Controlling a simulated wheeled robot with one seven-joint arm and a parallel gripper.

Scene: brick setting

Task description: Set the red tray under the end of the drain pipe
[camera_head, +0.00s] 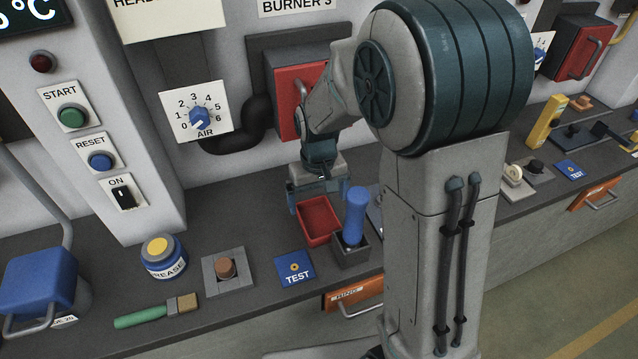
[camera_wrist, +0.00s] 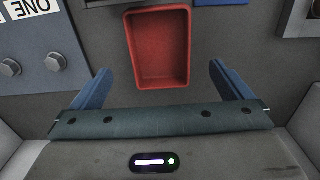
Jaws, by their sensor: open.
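The red tray (camera_head: 318,219) lies open side up on the dark counter, in front of the red burner door. It also shows in the wrist view (camera_wrist: 158,50), at the top middle, and looks empty. My gripper (camera_head: 319,200) is just above and behind the tray in the head view. In the wrist view my gripper (camera_wrist: 160,70) is open, with one blue finger on each side of the tray's near end and a gap on both sides. A black bent pipe (camera_head: 258,115) runs beside the burner door; I cannot tell whether it is the drain pipe.
A blue-handled tool (camera_head: 355,215) stands in a dark holder close right of the tray. A blue TEST card (camera_head: 296,268), a brown knob on a grey plate (camera_head: 226,268), a grease tin (camera_head: 163,256) and a brush (camera_head: 155,312) lie to the left. My arm hides the counter's middle.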

